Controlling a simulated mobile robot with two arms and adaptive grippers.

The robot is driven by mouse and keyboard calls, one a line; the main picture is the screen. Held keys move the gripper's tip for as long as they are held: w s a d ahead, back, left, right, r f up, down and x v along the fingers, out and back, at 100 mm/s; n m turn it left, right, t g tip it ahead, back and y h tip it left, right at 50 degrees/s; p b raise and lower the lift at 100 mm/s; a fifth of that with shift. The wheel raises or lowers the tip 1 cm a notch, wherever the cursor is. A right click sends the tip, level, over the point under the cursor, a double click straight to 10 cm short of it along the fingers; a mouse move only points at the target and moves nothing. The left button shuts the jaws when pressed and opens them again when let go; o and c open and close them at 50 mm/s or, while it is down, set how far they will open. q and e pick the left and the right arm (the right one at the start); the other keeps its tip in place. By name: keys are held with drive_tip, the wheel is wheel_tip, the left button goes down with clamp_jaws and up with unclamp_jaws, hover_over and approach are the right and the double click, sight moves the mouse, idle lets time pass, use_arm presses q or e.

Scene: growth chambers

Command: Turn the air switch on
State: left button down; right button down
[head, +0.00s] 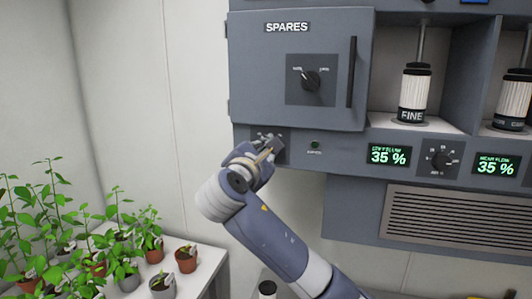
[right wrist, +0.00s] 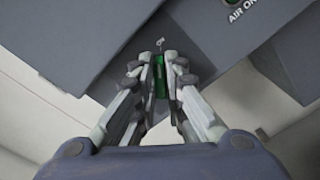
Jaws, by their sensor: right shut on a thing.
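The air switch sits on the grey panel's lower left, below the spares door. My right gripper (head: 265,150) is at it and hides most of it in the head view. In the right wrist view, my right gripper (right wrist: 160,80) has its fingers closed together at the panel, with green showing between them. A small metal tip of the air switch (right wrist: 160,42) shows just beyond the fingertips. The AIR ON lamp (head: 315,145) is a small green round to the right of the gripper; I cannot tell whether it is lit. My left gripper is not in view.
The spares door (head: 290,75) with its knob (head: 311,80) and bar handle (head: 351,72) is above the gripper. Right are a filter marked FINE (head: 414,95), a 35 % display (head: 388,154) and a dial (head: 439,159). Potted plants (head: 186,259) stand on a table at left.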

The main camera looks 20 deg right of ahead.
drive_tip(key=shift+m, duration=0.5)
drive_tip(key=c, duration=1.7)
unclamp_jaws()
drive_tip(key=shift+s, duration=0.1)
drive_tip(key=v, duration=1.2)
